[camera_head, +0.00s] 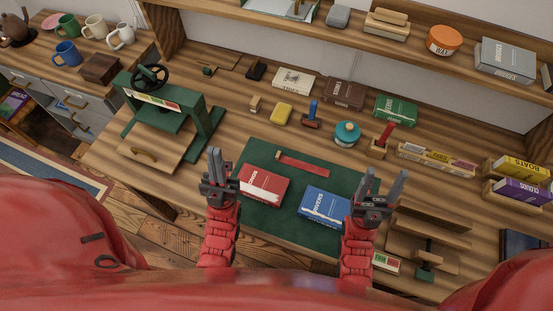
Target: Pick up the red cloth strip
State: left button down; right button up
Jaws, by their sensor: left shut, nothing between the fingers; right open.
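The red cloth strip (304,164) lies on the dark green mat (265,151), near the mat's far edge, with a small wooden-looking block at its left end. My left gripper (216,162) is shut and empty at the mat's left edge, to the left of the strip and a little nearer to me. My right gripper (385,184) is open and empty over the mat's right edge, to the right of the strip and nearer to me. Neither gripper touches the strip.
A red book (264,183) and a blue book (325,206) lie on the mat nearer to me than the strip. A green press (177,112) stands at left. Behind the mat are a yellow block (282,114), a teal jar (346,133) and a red-handled tool (384,138). A wooden shelf runs above.

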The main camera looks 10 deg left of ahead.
aim_at(291, 161)
jog(key=k+l+u, duration=0.3)
jog(key=k+u, duration=0.15)
jog(key=u, duration=0.15)
jog(key=i+j+z, duration=0.25)
jog(key=j, duration=0.25)
jog(key=i+j+z, duration=0.15)
jog(key=j+z, duration=0.15)
jog(key=j, duration=0.25)
jog(key=i+j+z, duration=0.1)
jog(key=j+z, duration=0.15)
jog(key=j, duration=0.3)
jog(key=j+z, duration=0.3)
jog(key=j, duration=0.3)
jog(key=i, duration=0.05)
